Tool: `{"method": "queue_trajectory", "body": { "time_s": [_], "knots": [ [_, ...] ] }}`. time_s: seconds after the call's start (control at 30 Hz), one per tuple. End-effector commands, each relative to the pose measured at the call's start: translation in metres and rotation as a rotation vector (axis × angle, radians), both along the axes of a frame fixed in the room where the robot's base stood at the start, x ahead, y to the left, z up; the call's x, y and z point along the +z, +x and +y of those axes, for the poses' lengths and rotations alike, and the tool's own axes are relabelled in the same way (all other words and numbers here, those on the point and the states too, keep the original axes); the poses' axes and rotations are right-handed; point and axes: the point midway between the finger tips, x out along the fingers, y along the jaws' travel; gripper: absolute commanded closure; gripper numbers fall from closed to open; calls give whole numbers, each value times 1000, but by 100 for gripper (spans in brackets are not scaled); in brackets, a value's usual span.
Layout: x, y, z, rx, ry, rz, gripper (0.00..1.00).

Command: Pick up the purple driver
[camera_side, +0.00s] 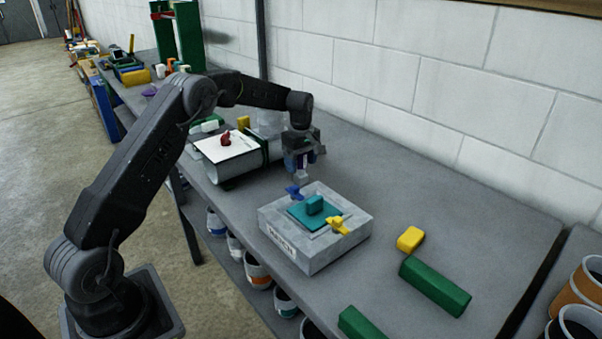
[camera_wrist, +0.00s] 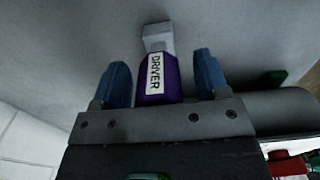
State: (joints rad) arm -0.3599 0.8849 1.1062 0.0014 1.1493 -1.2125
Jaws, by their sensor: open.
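The purple driver (camera_wrist: 157,82) carries a white label reading DRIVER and has a grey end piece pointing away from my gripper. In the wrist view it lies between the two blue fingers of my gripper (camera_wrist: 162,84), with a narrow gap on each side. The fingers are open. In the side view my gripper (camera_side: 301,161) points down behind the grey box, and the driver's grey end (camera_side: 301,177) shows just below it. The purple body is mostly hidden there by the fingers.
A grey labelled box (camera_side: 290,251) stands just in front, with teal, blue and yellow pieces on top. A grey cylinder (camera_side: 238,166) with a white card (camera_side: 226,146) lies to the left. A yellow block (camera_side: 410,239) and green bar (camera_side: 435,286) lie right. Bench is clear toward the wall.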

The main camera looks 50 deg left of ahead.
Motion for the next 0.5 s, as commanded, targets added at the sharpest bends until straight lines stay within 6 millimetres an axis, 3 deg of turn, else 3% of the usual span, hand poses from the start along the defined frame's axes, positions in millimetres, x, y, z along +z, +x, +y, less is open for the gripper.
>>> {"method": "queue_trajectory", "body": {
  "time_s": [0.1, 0.5],
  "knots": [
    [0, 0, 0, 0, 0, 0, 32],
    [0, 0, 0, 0, 0, 0, 70]
  ]
}}
